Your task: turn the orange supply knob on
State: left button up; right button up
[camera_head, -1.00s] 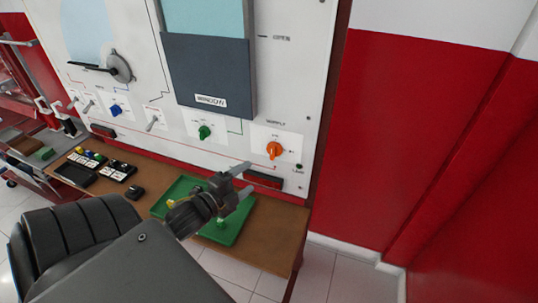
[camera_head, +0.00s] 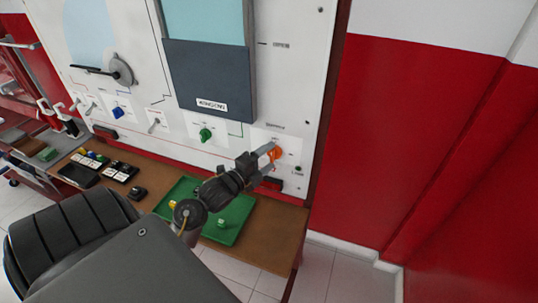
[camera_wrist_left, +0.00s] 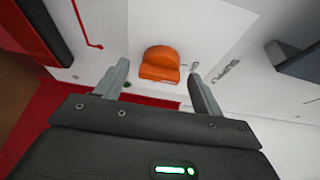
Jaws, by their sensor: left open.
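The orange supply knob (camera_head: 275,153) sits on the white panel at its lower right, under the supply label. My left gripper (camera_head: 268,153) is at the knob in the head view and partly covers it. In the left wrist view the orange knob (camera_wrist_left: 160,64) shows ahead, between and just beyond the two fingertips of the left gripper (camera_wrist_left: 158,78). The fingers are apart and empty, with one on each side of the knob. Contact with the knob does not show. My right gripper is not in view.
A green knob (camera_head: 205,134) and a blue knob (camera_head: 117,112) are on the panel to the left. A green tray (camera_head: 234,222) lies on the brown bench (camera_head: 278,238) below my arm. A red wall (camera_head: 415,130) stands to the right.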

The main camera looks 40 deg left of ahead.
pick_arm(q)
jog(key=shift+w, duration=0.45)
jog(key=c, duration=1)
